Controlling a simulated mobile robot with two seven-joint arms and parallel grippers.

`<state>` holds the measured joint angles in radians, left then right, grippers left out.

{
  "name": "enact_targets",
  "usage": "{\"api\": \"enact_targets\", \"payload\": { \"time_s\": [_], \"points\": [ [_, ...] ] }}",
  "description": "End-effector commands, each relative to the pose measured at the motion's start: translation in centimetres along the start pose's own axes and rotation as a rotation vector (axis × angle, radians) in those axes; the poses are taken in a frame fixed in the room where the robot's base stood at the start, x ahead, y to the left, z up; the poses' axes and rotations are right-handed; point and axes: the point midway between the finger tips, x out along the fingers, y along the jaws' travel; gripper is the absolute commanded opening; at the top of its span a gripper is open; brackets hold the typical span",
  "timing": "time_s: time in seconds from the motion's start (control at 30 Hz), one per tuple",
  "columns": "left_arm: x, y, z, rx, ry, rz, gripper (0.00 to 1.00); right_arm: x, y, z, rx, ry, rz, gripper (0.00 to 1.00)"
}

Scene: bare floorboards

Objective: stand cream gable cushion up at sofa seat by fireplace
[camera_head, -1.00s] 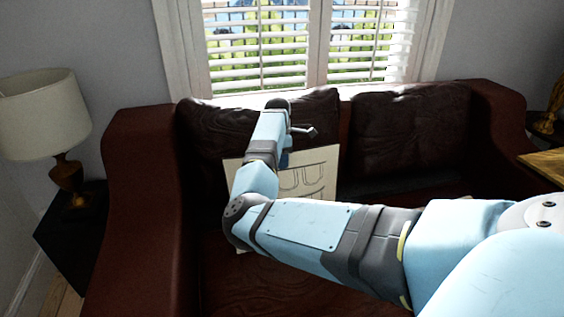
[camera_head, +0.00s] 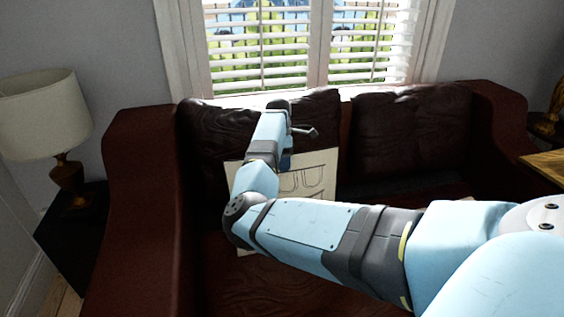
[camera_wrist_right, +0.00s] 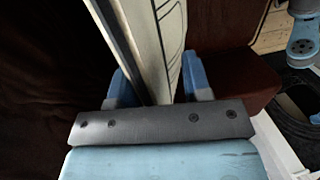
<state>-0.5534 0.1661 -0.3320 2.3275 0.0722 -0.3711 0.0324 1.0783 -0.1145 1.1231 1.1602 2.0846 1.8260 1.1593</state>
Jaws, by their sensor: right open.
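The cream gable cushion (camera_head: 312,182) with dark line drawings stands upright on the left part of the red-brown sofa (camera_head: 140,215), against its dark back cushion. My right arm covers part of it. My right gripper (camera_head: 284,160) is at the cushion's upper part, mostly hidden behind its own wrist in the head view. In the right wrist view the cushion (camera_wrist_right: 160,40) runs between the two blue fingers (camera_wrist_right: 155,88), which are open with the cushion's edge between them. I cannot tell whether either finger touches it. My left gripper is not in view.
A lamp (camera_head: 42,115) stands on a dark side table (camera_head: 75,225) left of the sofa. A window with blinds (camera_head: 300,50) is behind the sofa. A wooden table edge (camera_head: 548,165) is at the right. The right part of the seat looks clear.

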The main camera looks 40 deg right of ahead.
Motion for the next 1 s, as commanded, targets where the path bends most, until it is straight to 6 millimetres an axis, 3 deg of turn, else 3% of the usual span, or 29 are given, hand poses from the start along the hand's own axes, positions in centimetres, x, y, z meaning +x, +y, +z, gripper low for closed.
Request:
{"api": "enact_targets", "payload": {
  "time_s": [0.23,0.43,0.6,0.8,1.0],
  "points": [
    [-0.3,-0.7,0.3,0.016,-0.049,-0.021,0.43,-4.8,0.0,0.0,0.000,0.002,0.006,0.45],
    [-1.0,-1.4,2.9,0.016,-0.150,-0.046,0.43,-9.3,0.0,0.0,0.000,0.002,0.005,0.45],
    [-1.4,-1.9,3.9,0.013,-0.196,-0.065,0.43,-12.1,0.0,0.0,-0.001,0.002,0.003,0.45],
    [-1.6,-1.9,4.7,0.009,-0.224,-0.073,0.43,-13.5,0.0,0.0,0.000,0.000,0.002,0.45],
    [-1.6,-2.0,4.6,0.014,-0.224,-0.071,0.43,-13.6,0.0,0.0,0.000,0.000,0.002,0.45]
  ]
}}
